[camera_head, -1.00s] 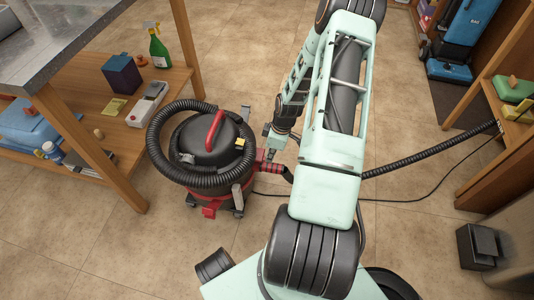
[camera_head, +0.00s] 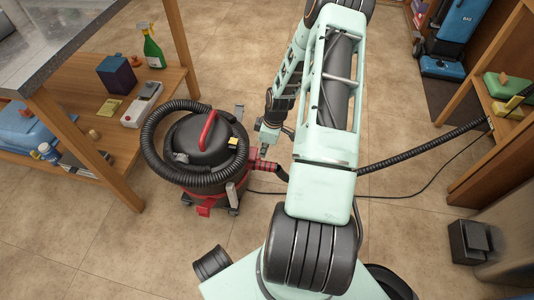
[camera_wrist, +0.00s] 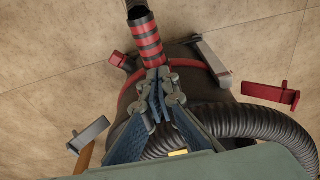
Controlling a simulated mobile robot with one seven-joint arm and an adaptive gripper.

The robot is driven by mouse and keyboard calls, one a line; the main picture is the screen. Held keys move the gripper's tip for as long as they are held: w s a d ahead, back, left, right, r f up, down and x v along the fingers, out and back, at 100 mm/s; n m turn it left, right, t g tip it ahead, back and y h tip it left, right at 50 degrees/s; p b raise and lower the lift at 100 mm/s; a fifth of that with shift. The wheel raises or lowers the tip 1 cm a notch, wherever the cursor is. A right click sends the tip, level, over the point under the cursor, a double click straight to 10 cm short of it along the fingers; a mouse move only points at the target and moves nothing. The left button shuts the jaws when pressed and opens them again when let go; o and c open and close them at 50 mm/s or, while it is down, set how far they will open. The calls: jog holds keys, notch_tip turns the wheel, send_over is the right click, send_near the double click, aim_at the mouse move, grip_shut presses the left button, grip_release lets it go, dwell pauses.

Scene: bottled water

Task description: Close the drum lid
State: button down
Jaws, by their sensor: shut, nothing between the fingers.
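The drum (camera_head: 208,199) is a red and black vacuum canister standing upright on the floor, left of my arm. Its black lid (camera_head: 190,146) with a red handle (camera_head: 208,128) sits on top, ringed by a coiled black hose; I cannot tell whether the lid is fully seated. In the wrist view a grey latch (camera_wrist: 212,60) and a red latch (camera_wrist: 270,93) stick out from the drum's side. My gripper (camera_head: 262,153) is at the drum's right side, near the red-banded hose fitting (camera_head: 265,166). In the wrist view my gripper (camera_wrist: 162,88) is shut and empty in front of the rim.
A wooden table (camera_head: 125,185) with a shelf stands close on the left, holding a green spray bottle (camera_head: 153,48). A black hose (camera_head: 420,150) and a thin cable run right across the floor. A wooden shelf (camera_head: 480,120) stands on the right. Floor behind the drum is clear.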

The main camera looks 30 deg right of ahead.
jog(key=s+d+r+p, duration=0.3)
jog(key=s+d, duration=0.3)
jog(key=d, duration=0.1)
jog(key=shift+s+r, duration=0.25)
jog(key=shift+s, duration=0.15)
